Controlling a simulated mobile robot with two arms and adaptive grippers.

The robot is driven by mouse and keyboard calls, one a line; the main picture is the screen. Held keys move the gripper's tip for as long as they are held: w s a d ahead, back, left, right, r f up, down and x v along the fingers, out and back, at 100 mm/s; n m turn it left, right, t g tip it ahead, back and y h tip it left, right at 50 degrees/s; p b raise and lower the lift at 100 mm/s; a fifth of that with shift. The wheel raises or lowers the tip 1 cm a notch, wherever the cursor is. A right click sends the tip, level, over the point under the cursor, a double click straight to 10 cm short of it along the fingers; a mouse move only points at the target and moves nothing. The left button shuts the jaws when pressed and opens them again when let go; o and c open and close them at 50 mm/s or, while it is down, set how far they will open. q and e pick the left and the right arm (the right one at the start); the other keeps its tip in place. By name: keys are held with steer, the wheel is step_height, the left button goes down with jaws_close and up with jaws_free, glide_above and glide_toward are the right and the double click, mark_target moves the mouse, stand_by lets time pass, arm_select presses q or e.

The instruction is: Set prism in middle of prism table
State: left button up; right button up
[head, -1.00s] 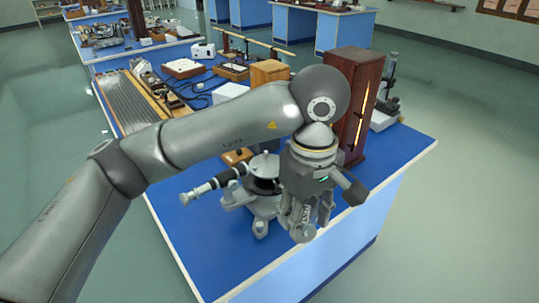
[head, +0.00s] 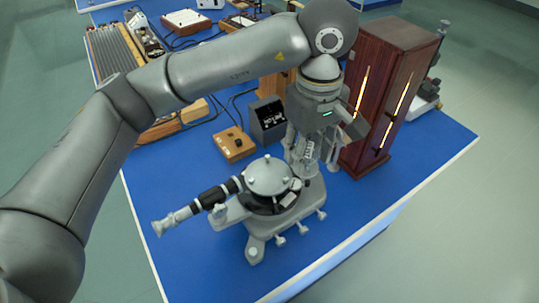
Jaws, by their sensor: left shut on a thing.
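The spectrometer stands on the blue bench top. Its round, pale grey prism table (head: 267,174) sits above a black disc and looks bare apart from small knobs at its rim. My left gripper (head: 307,168) points down just to the right of the prism table, next to the collimator side. It is shut on a small, pale object, taken to be the prism (head: 308,150), which is mostly hidden between the fingers. I cannot tell the prism's exact shape or tilt. My right gripper is not in view.
The telescope (head: 195,206) sticks out to the left of the spectrometer. A tall wooden lamp housing (head: 385,85) with glowing slits stands close behind my gripper on the right. A wooden switch box (head: 235,145) and a dark meter box (head: 268,120) are behind. The front right bench is clear.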

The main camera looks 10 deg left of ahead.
arm_select(q)
steer(key=w+a+f+p, duration=0.1)
steer(key=a+f, duration=0.1)
steer(key=w+a+f+p, duration=0.1)
steer(key=w+a+f, duration=0.1)
steer(key=a+f, duration=0.1)
steer(key=w+a+f+p, duration=0.1)
steer(key=w+a+f, duration=0.1)
steer(key=a, duration=0.1)
steer(key=shift+f, duration=0.2)
steer(key=shift+w+a+f+p, duration=0.15)
steer(key=shift+a+f+p, duration=0.05)
steer(key=shift+f+p, duration=0.1)
step_height(320, 180, down, 3)
steer(key=shift+w+a+r+p, duration=0.1)
steer(key=shift+p, duration=0.9)
steer(key=shift+f, duration=0.5)
steer(key=o, duration=1)
steer(key=shift+o, duration=0.2)
steer(key=shift+r, duration=0.1)
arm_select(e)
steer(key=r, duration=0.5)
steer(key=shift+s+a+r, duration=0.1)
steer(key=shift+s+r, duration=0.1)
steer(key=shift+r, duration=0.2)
